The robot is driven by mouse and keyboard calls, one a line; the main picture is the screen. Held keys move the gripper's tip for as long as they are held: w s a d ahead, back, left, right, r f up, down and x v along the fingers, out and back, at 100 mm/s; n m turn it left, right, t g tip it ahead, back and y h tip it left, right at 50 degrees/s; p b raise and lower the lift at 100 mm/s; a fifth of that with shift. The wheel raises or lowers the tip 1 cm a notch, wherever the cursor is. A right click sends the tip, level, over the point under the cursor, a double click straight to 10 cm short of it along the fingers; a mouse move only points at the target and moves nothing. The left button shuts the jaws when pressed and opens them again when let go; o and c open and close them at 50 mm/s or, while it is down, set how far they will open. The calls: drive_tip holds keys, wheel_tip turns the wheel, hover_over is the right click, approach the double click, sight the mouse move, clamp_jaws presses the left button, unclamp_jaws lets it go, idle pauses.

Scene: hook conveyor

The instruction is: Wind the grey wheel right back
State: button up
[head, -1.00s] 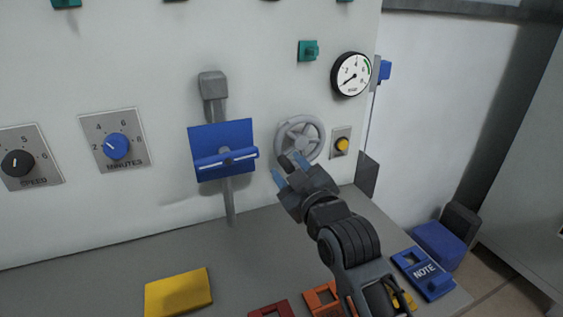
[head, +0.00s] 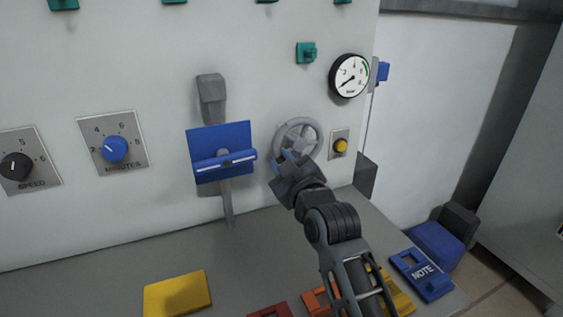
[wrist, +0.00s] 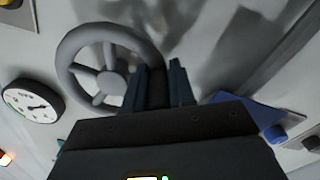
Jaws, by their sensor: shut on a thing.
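The grey wheel (head: 299,122) is a spoked handwheel on the white wall panel, right of the blue holder. It also shows in the wrist view (wrist: 70,47), with its hub and spokes clear. My gripper (head: 284,157) is at the wheel's lower left rim in the head view. In the wrist view my gripper (wrist: 163,84) has its fingers close together at the wheel's edge, shut on a dark knob (wrist: 147,84) of the wheel. The knob is mostly hidden between the fingers.
A round gauge (head: 349,76) sits above right of the wheel, and a yellow button (head: 341,145) is close on its right. The blue holder (head: 221,150) juts out on the left. Coloured tags and a yellow block (head: 177,293) lie on the grey counter.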

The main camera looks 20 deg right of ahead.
drive_tip(key=shift+a, duration=0.1)
clamp_jaws()
drive_tip(key=shift+a+r+m, duration=0.15)
drive_tip(key=shift+r+m, duration=0.1)
drive_tip(key=shift+m, duration=0.05)
